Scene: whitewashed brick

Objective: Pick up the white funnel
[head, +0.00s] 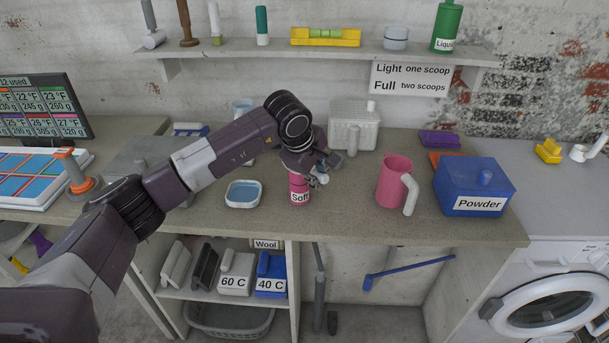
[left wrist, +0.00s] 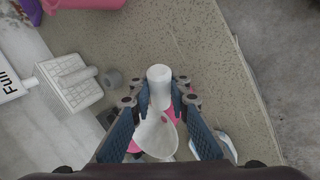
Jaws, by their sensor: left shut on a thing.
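My left gripper (head: 314,168) is over the middle of the counter, just above and beside the pink bottle labelled Soft (head: 299,186). In the left wrist view its fingers (left wrist: 160,98) are shut on the white funnel (left wrist: 154,136). The funnel's pale cone lies toward the camera, and a white cylindrical end shows between the fingertips. Pink parts show behind the funnel and fingers. In the head view the gripper hides most of the funnel. I cannot tell whether the funnel touches the counter or the bottle. My right gripper is in neither view.
A pink jug (head: 392,180) and blue Powder box (head: 474,187) stand to the right. A white basket (head: 354,122) is behind the gripper. A shelf (head: 330,51) hangs above. Free counter lies in front.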

